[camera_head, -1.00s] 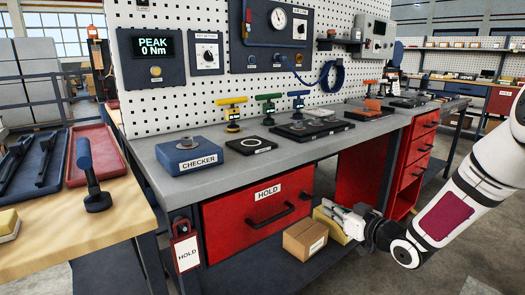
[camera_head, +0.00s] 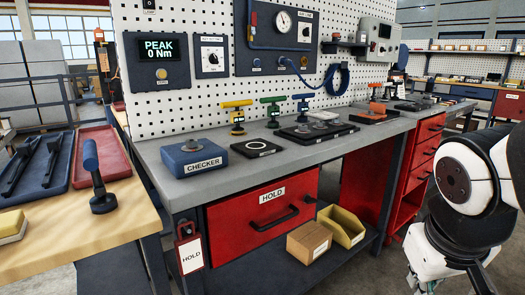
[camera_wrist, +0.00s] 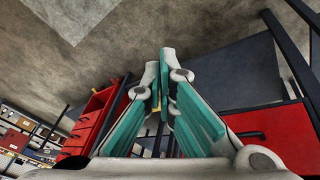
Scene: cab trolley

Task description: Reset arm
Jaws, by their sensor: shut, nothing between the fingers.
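My gripper (camera_wrist: 163,88) shows in the wrist view with its two teal-padded fingers brought together and nothing between them. In the head view my arm is folded at the lower right, and only a small part of the gripper shows at the bottom edge; its fingertips are out of that picture. The gripper is off the front right of the grey workbench (camera_head: 290,160) and touches nothing that I can see.
The red HOLD drawer (camera_head: 240,225) is closed; a red HOLD tag (camera_head: 190,250) hangs beside it. A cardboard box (camera_head: 308,242) and a yellow bin (camera_head: 342,228) stand on the lower shelf. A blue checker (camera_head: 195,158) sits on the bench. Open floor lies right of the bench.

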